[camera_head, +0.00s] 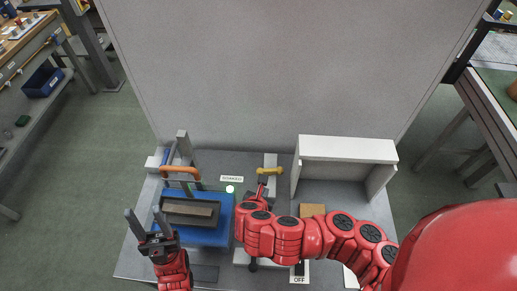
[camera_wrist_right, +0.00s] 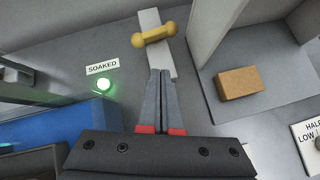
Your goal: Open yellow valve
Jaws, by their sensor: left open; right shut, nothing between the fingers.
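The yellow valve (camera_head: 270,171) is a short bar-shaped handle with rounded ends on a pale upright plate near the back of the table. In the right wrist view the yellow valve (camera_wrist_right: 154,34) lies slightly tilted, just beyond my fingertips. My right gripper (camera_wrist_right: 161,72) is shut and empty, pointing at the valve with a small apparent gap. In the head view my right gripper (camera_head: 262,188) is just in front of the valve, partly hidden by its arm. My left gripper (camera_head: 145,224) is open and empty at the left front, beside the blue box.
A blue box (camera_head: 222,236) with a grey block stands left of centre, an orange handle (camera_head: 180,171) behind it. A "SOAKED" label (camera_wrist_right: 103,68) sits by a lit green light (camera_wrist_right: 104,84). A white shelf (camera_head: 347,148) and a brown block (camera_wrist_right: 239,83) are at right.

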